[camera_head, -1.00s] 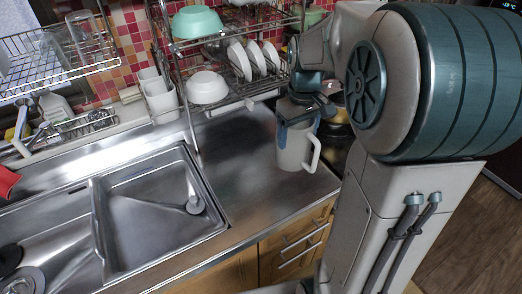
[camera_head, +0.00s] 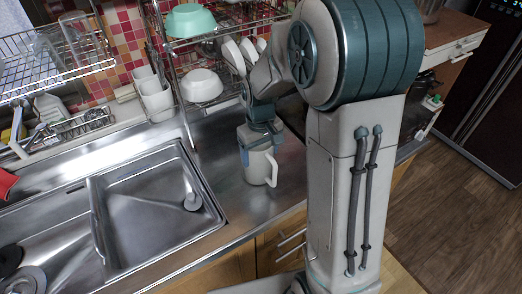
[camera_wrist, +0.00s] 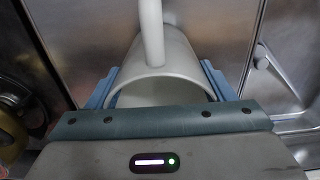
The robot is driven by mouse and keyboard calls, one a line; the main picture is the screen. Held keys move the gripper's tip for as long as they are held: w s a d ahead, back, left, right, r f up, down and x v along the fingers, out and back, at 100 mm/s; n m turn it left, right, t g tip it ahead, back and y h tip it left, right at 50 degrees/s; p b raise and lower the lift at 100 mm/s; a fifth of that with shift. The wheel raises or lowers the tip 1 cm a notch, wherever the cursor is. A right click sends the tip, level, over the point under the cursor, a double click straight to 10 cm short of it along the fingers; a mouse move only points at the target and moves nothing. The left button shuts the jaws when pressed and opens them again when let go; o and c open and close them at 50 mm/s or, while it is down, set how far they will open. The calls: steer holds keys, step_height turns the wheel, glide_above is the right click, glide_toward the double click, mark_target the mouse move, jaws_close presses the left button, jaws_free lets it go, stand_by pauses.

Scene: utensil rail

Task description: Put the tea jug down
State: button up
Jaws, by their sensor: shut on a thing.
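The tea jug (camera_head: 259,168) is pale grey with a handle on its right side. It is upright over the steel counter to the right of the sink; I cannot tell whether its base touches the counter. My gripper (camera_head: 258,150) is shut on the jug from above, with one blue finger on each side of its upper body. In the wrist view the jug (camera_wrist: 165,52) shows its open rim and its handle pointing away, between the two fingers of my gripper (camera_wrist: 158,88).
The sink (camera_head: 150,215) lies to the left of the jug. A dish rack (camera_head: 190,110) with bowls and plates stands behind it. A white holder (camera_head: 158,100) stands at the wall. Bare counter (camera_head: 215,150) lies between jug and sink.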

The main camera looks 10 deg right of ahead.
steer(key=shift+f, duration=0.2)
steer(key=o, duration=1.1)
steer(key=shift+c, duration=0.2)
steer(key=shift+r, duration=0.1)
